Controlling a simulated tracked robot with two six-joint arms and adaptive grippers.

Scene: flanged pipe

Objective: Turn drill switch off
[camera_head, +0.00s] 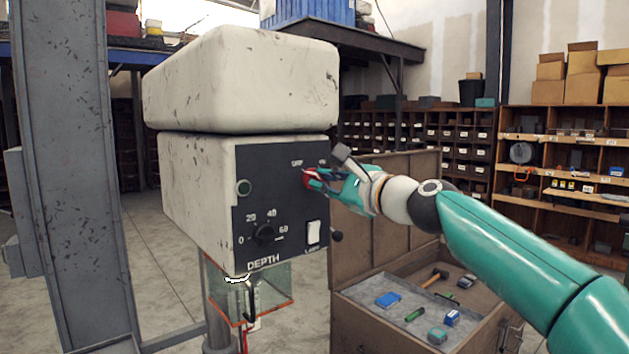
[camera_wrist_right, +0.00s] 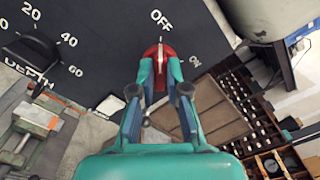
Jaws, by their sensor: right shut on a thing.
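The drill is a worn white housing (camera_head: 190,205) with a dark front panel (camera_head: 275,200). The red switch (camera_head: 307,178) sits near the panel's upper right. In the right wrist view, the red switch (camera_wrist_right: 153,52) has a light line on it that points up toward the white OFF label (camera_wrist_right: 161,20). My right gripper (camera_head: 313,178) is at the panel, shut on the red switch. In the right wrist view the fingertips of this gripper (camera_wrist_right: 160,72) sit on either side of the switch and partly hide it. My left gripper does not show.
A depth dial (camera_head: 263,233) and a white rocker switch (camera_head: 313,232) lie below on the panel. A clear guard (camera_head: 275,285) hangs under the drill. A grey column (camera_head: 75,170) stands left. An open tool chest (camera_head: 385,310) stands lower right, with shelves behind.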

